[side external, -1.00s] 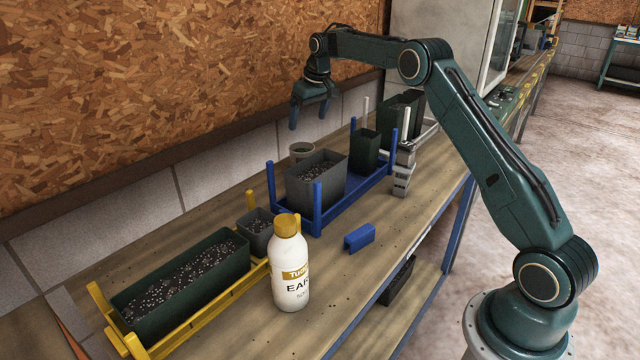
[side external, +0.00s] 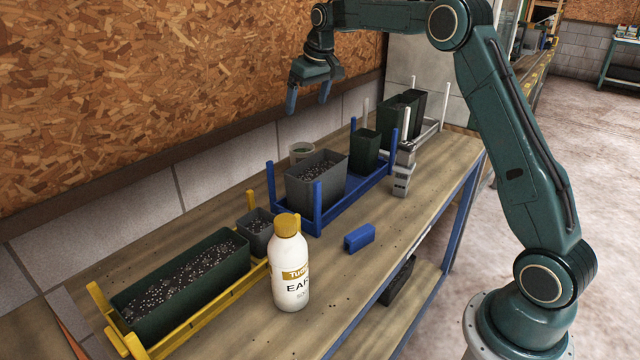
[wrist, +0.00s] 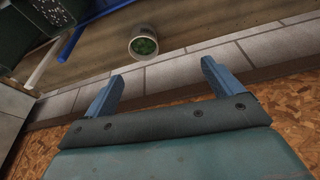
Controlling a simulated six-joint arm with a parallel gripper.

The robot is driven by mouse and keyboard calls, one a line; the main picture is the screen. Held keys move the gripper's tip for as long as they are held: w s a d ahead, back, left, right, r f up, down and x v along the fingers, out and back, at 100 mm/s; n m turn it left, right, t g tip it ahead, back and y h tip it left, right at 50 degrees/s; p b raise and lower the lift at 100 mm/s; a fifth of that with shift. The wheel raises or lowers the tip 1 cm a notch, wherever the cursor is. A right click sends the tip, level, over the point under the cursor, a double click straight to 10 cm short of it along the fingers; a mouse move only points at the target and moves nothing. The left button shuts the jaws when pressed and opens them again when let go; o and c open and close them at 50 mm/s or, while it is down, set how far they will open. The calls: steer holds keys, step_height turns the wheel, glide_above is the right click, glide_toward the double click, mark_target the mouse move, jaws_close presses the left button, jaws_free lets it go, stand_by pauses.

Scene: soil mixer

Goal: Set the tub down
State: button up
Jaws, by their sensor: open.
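My gripper (side external: 308,98) is open and empty, raised in the air near the chipboard wall, above the back of the bench. Its two blue fingers also show apart in the wrist view (wrist: 160,90). The task's tub could be one of several: a small round pale tub (side external: 301,151) with green contents stands upright at the back of the bench, below my gripper, and also shows in the wrist view (wrist: 144,42). A grey tub of dark soil (side external: 316,182) sits in the blue rack (side external: 328,215). Nothing touches the gripper.
A dark green tub of soil (side external: 180,283) sits in a yellow rack (side external: 222,315). A white bottle (side external: 290,265) and a blue block (side external: 359,238) stand on the bench (side external: 385,268). Green tubs (side external: 366,152) stand farther back. Bare bench lies along the front edge.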

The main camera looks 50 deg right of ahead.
steer(key=s+a+r, duration=0.3)
steer(key=s+a, duration=0.1)
steer(key=s, duration=0.3)
steer(key=s+a+r+t, duration=0.1)
steer(key=s+a+r, duration=0.25)
steer(key=s, duration=0.35)
steer(key=s+a+r, duration=0.2)
steer(key=s+a, duration=0.3)
steer(key=s, duration=0.1)
steer(key=s+a+f, duration=0.2)
steer(key=s+f, duration=0.1)
steer(key=s, duration=0.7)
steer(key=s+a+f+n+t, duration=0.1)
steer(key=s+f, duration=0.3)
steer(key=s, duration=0.6)
steer(key=shift+s+a+f, duration=0.2)
steer(key=shift+s+a, duration=0.15)
steer(key=shift+a, duration=0.3)
